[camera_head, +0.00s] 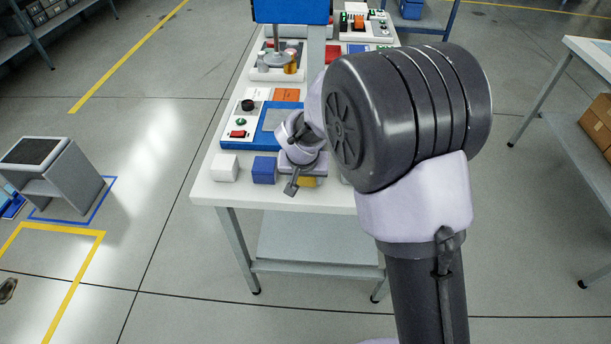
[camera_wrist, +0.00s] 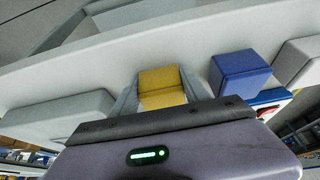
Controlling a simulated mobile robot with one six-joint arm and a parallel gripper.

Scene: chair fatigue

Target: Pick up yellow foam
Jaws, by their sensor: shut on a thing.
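The yellow foam (camera_wrist: 160,80) is a small yellow block in the middle of the wrist view, between the two fingers of my gripper (camera_wrist: 153,92). The fingers are shut on its sides. In the head view, part of the yellow foam (camera_head: 308,182) shows at the front edge of the white table, under my gripper (camera_head: 300,180). My wrist and arm hide the rest of it. I cannot tell whether the foam still touches the table top.
A blue block (camera_head: 264,170) and a white block (camera_head: 225,168) stand left of the foam on the white table (camera_head: 215,191). A grey block (camera_wrist: 62,117) lies on the foam's other side. A blue-framed panel (camera_head: 236,141) is behind.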

